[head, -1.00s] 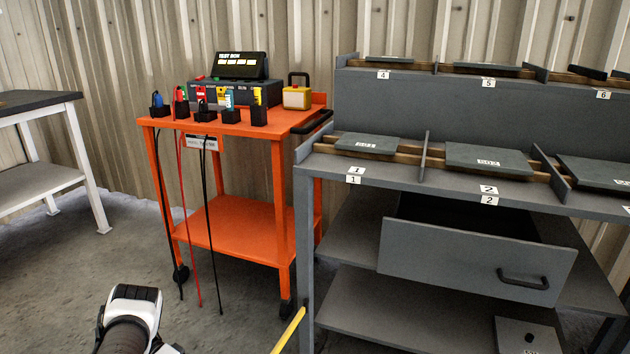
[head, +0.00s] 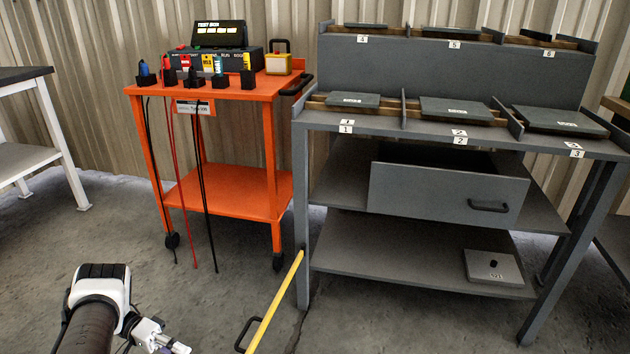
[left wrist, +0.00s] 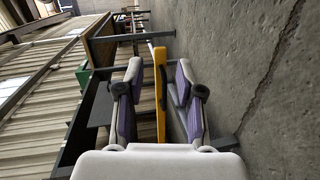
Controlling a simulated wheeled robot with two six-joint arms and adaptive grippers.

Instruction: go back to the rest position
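My left gripper (head: 165,342) is low at the bottom left of the head view, in front of the orange cart. In the left wrist view its two purple-padded fingers (left wrist: 158,85) stand apart, open. A yellow bar with a black handle (left wrist: 160,92) shows in the gap between them; the fingers do not appear to touch it. My right gripper is not in view.
An orange cart (head: 222,193) carries a test box (head: 219,36). A grey bench (head: 375,124) has numbered bays, an open drawer (head: 440,193) and a plate (head: 493,267) on its lower shelf. The yellow bar (head: 272,305) juts out near the bench's left leg. A table (head: 25,76) stands left.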

